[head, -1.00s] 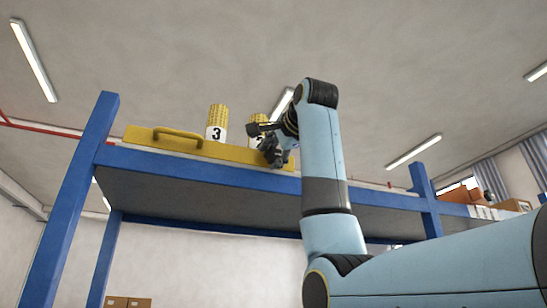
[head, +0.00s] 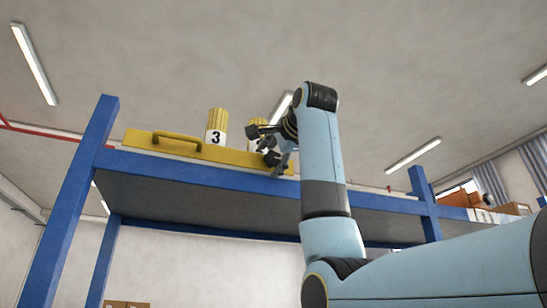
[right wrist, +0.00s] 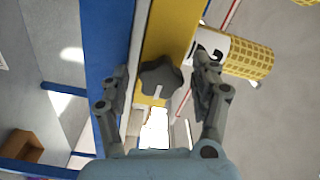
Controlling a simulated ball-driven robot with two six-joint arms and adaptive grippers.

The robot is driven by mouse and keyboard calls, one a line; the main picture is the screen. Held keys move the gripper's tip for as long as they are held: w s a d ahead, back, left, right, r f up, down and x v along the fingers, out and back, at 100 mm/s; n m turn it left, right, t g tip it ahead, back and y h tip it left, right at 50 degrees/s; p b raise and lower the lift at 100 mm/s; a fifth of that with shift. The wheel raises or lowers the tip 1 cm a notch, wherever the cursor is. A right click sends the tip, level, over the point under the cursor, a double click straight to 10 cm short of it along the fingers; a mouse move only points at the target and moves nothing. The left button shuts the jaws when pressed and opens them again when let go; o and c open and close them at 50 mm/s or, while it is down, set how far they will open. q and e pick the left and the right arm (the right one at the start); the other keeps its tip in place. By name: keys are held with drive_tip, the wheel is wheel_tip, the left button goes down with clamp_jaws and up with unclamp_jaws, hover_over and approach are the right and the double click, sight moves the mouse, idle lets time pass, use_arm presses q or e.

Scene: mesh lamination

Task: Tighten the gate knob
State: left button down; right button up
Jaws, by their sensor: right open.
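The gate knob (right wrist: 161,79) is a dark, lobed knob on the face of the yellow gate (right wrist: 160,40), seen in the right wrist view. In the head view the gate (head: 215,152) is a long yellow bar along the top of the blue rack, with a yellow handle (head: 178,137) near its left end. My right gripper (right wrist: 160,72) is open, with one finger on each side of the knob and gaps showing on both sides. In the head view the right gripper (head: 265,146) is at the gate's right end, where it is hard to tell from the knob. My left gripper is out of view.
A yellow mesh roll (head: 217,124) labelled 3 stands behind the gate. Another roll (right wrist: 245,58) is close beside a right finger in the wrist view. The blue rack beam (head: 200,172) runs just below the gate. Boxes (head: 515,208) sit on the shelf at far right.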

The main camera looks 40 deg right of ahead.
drive_tip(key=v, duration=1.2)
drive_tip(key=shift+f, duration=0.1)
